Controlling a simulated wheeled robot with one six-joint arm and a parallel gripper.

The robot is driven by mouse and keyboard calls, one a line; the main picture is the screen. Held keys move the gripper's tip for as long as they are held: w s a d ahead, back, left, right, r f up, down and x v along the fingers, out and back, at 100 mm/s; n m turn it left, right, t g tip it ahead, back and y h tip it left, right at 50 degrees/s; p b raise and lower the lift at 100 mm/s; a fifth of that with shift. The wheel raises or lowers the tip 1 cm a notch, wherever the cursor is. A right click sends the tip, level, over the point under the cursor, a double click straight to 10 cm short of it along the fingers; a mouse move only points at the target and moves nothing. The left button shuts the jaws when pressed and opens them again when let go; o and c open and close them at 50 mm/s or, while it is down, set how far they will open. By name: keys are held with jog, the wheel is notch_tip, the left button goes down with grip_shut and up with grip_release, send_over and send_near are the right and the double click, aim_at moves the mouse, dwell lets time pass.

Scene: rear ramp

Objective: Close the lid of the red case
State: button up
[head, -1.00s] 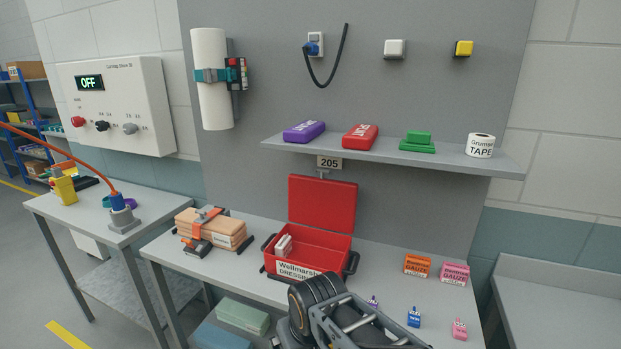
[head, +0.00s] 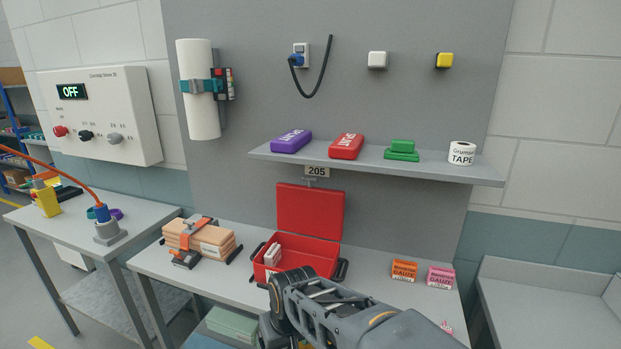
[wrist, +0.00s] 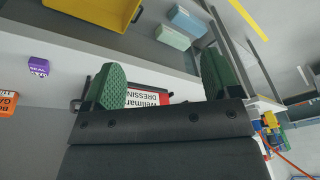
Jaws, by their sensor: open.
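The red case (head: 318,258) stands on the middle table with its lid (head: 310,212) raised upright at the back. White boxes (head: 272,255) lie inside at its left. In the head view my arm covers the case's lower front, and my fingertips are hidden behind it. In the wrist view my gripper (wrist: 165,85) shows two green textured fingers spread apart with nothing between them. The labelled front of the case (wrist: 150,97) shows beyond and between the fingers, partly covered by the left one. I cannot tell the gap between fingers and case.
A strapped stack of planks (head: 200,237) stands left of the case. Orange (head: 404,270) and pink (head: 440,277) gauze boxes stand to its right. A yellow bin (wrist: 95,10) shows in the wrist view.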

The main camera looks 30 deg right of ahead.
jog(key=w+r+m+t+y+p, duration=0.1)
jog(key=w+r+t+p, duration=0.2)
jog(key=w, duration=1.1)
jog(key=m+t+h, duration=0.7)
jog(key=m+h, duration=0.1)
jog(key=h, duration=0.7)
send_near(309, 180)
jog(key=p+x, duration=0.3)
jog(key=x, duration=0.7)
jog(key=shift+w+d, duration=0.15)
jog(key=shift+d, duration=0.15)
